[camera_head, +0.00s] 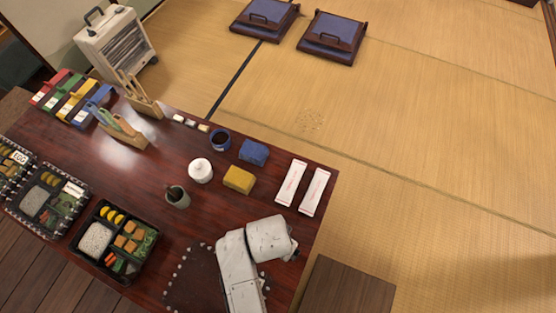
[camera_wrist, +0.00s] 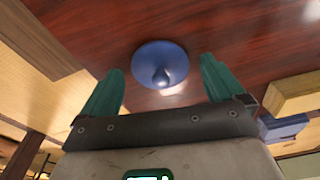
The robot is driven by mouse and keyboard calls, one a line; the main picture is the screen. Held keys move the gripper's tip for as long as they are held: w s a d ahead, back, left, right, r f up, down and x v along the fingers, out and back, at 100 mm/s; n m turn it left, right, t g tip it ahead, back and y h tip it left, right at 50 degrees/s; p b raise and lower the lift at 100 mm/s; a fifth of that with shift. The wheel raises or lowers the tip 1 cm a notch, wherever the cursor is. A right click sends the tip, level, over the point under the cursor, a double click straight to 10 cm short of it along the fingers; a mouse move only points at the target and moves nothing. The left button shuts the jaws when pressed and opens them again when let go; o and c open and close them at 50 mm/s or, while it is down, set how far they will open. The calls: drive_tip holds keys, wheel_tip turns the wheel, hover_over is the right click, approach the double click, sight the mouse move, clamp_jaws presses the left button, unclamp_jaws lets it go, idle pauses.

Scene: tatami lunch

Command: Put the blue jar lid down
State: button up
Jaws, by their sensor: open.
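The blue jar lid (camera_wrist: 148,52) is a round blue disc with a knob, knob side facing my wrist camera. It appears to lie on the dark red table (camera_wrist: 240,30), ahead of my gripper (camera_wrist: 163,68). The two green fingers stand wide apart, one to each side of the lid, and it looks clear of both. In the head view my white arm covers this spot, and neither the lid nor my fingertips show. An open blue jar (camera_head: 220,140) stands on the table near its far edge.
A white jar (camera_head: 200,171), a grey cup (camera_head: 178,197), a yellow block (camera_head: 239,179) and a blue block (camera_head: 253,152) stand near the middle. Two white packets (camera_head: 290,183) (camera_head: 314,192) lie by the right edge. A bento box (camera_head: 116,238) is at left of my arm.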

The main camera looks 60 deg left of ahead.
wheel_tip(320, 180, up, 12)
drive_tip(key=s+p, duration=0.1)
drive_tip(key=p, duration=0.4)
drive_tip(key=shift+s+d, duration=0.2)
drive_tip(key=shift+d, duration=0.05)
drive_tip(key=w+d+m, duration=0.2)
drive_tip(key=w+d, duration=0.5)
drive_tip(key=d, duration=0.6)
drive_tip(key=s+d+r+m, duration=0.1)
drive_tip(key=s+d, duration=0.2)
drive_tip(key=d, duration=1)
drive_tip(key=s+d+r+m, duration=0.1)
drive_tip(key=s+d+r, duration=0.1)
drive_tip(key=d, duration=1.2)
drive_tip(key=shift+s+r+h, duration=0.15)
drive_tip(key=shift+s+h, duration=0.25)
drive_tip(key=shift+s, duration=0.2)
